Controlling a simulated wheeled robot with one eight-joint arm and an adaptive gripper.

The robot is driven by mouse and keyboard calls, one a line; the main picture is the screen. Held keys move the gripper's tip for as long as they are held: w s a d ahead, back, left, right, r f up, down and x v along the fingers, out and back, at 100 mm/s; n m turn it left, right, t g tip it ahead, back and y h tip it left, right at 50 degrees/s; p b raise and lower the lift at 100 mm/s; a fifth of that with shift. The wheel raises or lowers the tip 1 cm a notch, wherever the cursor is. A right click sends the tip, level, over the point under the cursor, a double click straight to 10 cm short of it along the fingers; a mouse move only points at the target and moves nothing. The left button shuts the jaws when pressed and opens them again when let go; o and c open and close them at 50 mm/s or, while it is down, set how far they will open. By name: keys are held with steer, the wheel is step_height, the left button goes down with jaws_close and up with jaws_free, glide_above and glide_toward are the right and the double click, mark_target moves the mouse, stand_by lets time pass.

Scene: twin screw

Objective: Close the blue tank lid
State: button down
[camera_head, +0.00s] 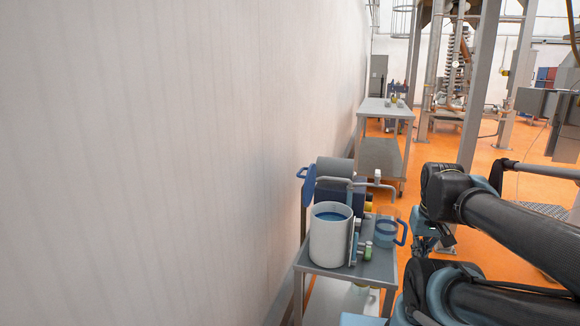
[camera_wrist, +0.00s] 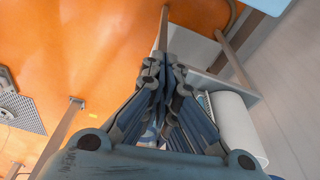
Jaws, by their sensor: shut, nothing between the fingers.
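The white cylindrical tank (camera_head: 330,245) stands on a small grey cart in the head view, its top open and blue inside. A blue round lid (camera_head: 308,186) is raised, nearly upright, above the tank's back left rim. My gripper (camera_head: 422,245) is to the right of the cart, apart from the tank and lid and partly hidden by my arm. In the wrist view my gripper (camera_wrist: 163,75) has its fingers together with nothing between them. A white cylinder, likely the tank (camera_wrist: 237,125), shows at the right there; the lid cannot be made out.
A clear jug with a blue handle (camera_head: 386,232) stands on the cart (camera_head: 345,275) between the tank and my gripper. Pipes and a grey cylinder (camera_head: 334,170) rise behind the tank. A white wall (camera_head: 180,160) borders the left. Orange floor lies open to the right.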

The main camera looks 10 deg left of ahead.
steer(key=w+a+r+n+g, duration=0.1)
steer(key=w+a+r+n, duration=0.7)
steer(key=w+a+r, duration=1)
steer(key=w+a+r+n, duration=0.1)
steer(key=a+r+n, duration=0.2)
steer(key=a, duration=0.6)
steer(key=w+a+r+n+g, duration=0.1)
steer(key=w+a+r+n, duration=0.1)
steer(key=a, duration=0.7)
steer(key=w+a+r+n, duration=0.1)
steer(key=a+r+n, duration=0.2)
steer(key=a, duration=0.6)
steer(key=d+f, duration=0.4)
steer(key=f, duration=0.6)
steer(key=shift+f, duration=0.4)
steer(key=shift+s, duration=0.15)
